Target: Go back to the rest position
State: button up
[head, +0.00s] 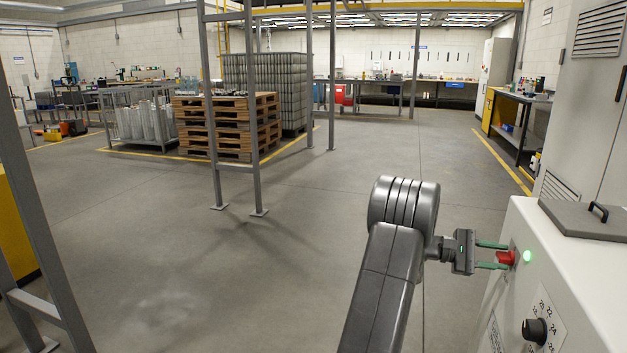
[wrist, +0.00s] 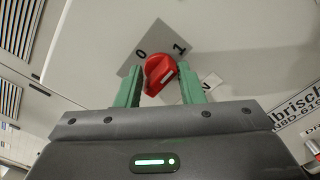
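My gripper (head: 492,256) is at the right, its green fingers reaching toward the white machine cabinet (head: 510,300). The fingers are open, one on each side of a red rotary switch (head: 506,258). In the wrist view, the red switch (wrist: 160,73) sits between the fingertips (wrist: 160,84), with narrow gaps at its sides. The switch is on a grey plate (wrist: 143,50) marked 0 and 1. Its handle is turned at a slant, with its upper end toward the 1 side. A green lamp (head: 527,256) glows beside the switch.
A black dial (head: 534,330) sits below the switch, and a grey lid with a handle (head: 590,218) lies on the cabinet top. Grey posts (head: 212,110) and stacked wooden pallets (head: 230,125) stand at the left. The floor (head: 290,230) in the middle is clear.

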jog(key=shift+r+n+p, duration=0.3)
jog(key=shift+n+p, duration=0.6)
jog(key=shift+p, duration=0.3)
jog(key=shift+f+n+p, duration=0.15)
jog(key=shift+n+p, duration=0.45)
